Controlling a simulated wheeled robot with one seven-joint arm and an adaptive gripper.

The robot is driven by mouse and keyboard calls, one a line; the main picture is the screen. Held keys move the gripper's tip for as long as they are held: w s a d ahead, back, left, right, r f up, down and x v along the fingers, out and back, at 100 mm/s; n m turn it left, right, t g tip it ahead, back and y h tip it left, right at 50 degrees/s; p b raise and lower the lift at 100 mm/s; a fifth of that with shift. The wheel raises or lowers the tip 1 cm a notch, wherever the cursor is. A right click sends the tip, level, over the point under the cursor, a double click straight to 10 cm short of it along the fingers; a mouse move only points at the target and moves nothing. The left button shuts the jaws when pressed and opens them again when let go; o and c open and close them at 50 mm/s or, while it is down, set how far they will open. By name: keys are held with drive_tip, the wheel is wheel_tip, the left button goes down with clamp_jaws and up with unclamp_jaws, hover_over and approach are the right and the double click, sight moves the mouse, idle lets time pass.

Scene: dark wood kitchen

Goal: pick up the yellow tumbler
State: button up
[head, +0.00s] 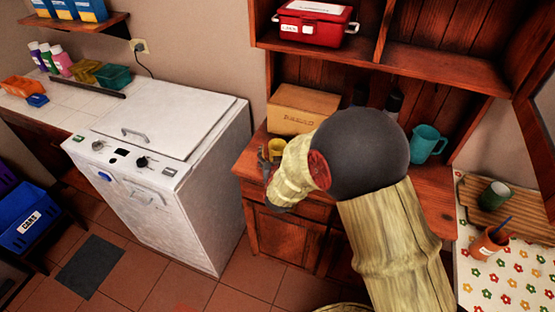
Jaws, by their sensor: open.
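The yellow tumbler (277,147) stands on the wooden cabinet's counter, in front of a cardboard box. Only its upper part shows; my gripper and arm hide the rest. My gripper (266,160) is open at the counter's left end, just left of and in front of the tumbler. I cannot tell whether a finger touches the tumbler or whether it is between the fingers.
The cardboard box (302,109) stands close behind. A teal mug (427,143) and dark bottles (394,102) are farther right on the counter (436,185). A red case (314,23) sits on the shelf above. A white chest appliance (165,150) stands left, across a gap.

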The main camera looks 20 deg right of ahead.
drive_tip(key=shift+x, duration=0.85)
drive_tip(key=shift+r, duration=0.1)
drive_tip(key=shift+c, duration=0.2)
drive_tip(key=c, duration=1.3)
